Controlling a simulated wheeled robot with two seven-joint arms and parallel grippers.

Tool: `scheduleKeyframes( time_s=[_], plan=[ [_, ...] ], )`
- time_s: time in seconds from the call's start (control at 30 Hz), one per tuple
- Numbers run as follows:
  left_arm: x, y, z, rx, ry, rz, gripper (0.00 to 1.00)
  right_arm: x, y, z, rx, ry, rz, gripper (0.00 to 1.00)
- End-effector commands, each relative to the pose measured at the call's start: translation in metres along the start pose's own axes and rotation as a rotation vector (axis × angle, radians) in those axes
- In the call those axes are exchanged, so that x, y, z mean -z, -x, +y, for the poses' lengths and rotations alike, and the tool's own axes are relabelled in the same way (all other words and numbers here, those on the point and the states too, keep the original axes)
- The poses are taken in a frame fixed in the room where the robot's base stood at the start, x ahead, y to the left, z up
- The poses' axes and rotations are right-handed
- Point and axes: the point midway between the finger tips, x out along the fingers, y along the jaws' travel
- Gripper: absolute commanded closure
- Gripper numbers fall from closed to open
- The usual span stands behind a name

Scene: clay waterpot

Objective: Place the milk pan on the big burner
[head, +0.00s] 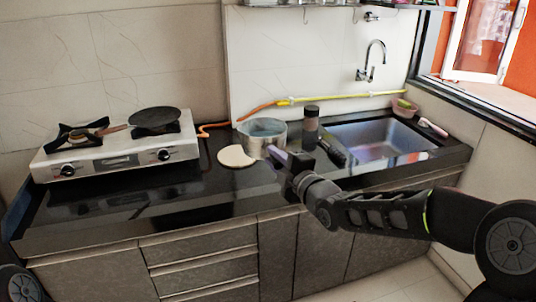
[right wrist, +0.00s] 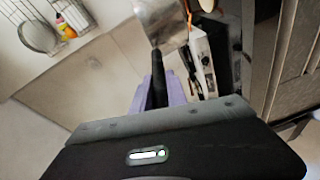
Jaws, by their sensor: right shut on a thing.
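The milk pan (head: 262,132) is a grey metal pot at the middle of the black counter, right of the stove. I cannot tell whether it touches the counter. In the right wrist view the pan (right wrist: 163,18) is at the top, with its dark handle (right wrist: 158,78) between my purple-grey fingers. My right gripper (head: 281,160) is shut on that handle. The stove (head: 115,160) stands at the left with two burners. Its left burner (head: 78,135) has a bare black support; a flat black pan (head: 154,117) covers the right one. My left gripper is out of view.
A round cream board (head: 237,157) lies beside the milk pan, towards the stove. A dark bottle (head: 311,122) stands close to its right, before the sink (head: 375,140). An orange hose (head: 212,127) runs behind. The counter before the stove is clear.

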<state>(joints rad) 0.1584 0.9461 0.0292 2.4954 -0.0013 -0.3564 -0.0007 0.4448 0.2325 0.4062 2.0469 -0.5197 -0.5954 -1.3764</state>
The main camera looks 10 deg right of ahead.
Motion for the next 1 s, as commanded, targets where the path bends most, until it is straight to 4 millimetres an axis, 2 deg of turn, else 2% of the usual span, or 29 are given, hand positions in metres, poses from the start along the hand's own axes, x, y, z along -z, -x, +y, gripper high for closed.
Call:
scheduleKeyframes(
  time_s=[0.17, 0.27, 0.4, 0.5, 0.6, 0.73, 1.0],
  plan=[
    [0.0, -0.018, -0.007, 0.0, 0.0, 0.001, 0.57, -0.019, 0.012, -0.049, -0.019, -0.005, -0.095, 1.0],
    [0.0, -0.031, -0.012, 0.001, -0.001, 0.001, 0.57, -0.033, 0.022, -0.087, -0.032, -0.006, -0.166, 1.0],
    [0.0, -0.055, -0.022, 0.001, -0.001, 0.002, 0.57, -0.052, 0.041, -0.162, -0.051, -0.011, -0.264, 1.0],
    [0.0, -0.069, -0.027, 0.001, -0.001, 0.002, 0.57, -0.059, 0.054, -0.212, -0.059, -0.01, -0.305, 1.0],
    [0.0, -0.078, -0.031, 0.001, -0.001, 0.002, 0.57, -0.057, 0.059, -0.245, -0.064, -0.009, -0.304, 1.0],
    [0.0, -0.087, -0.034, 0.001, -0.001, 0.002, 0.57, -0.048, 0.058, -0.266, -0.066, -0.007, -0.278, 1.0],
    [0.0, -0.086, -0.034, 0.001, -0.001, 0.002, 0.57, -0.045, 0.056, -0.265, -0.066, -0.007, -0.27, 1.0]
  ],
)
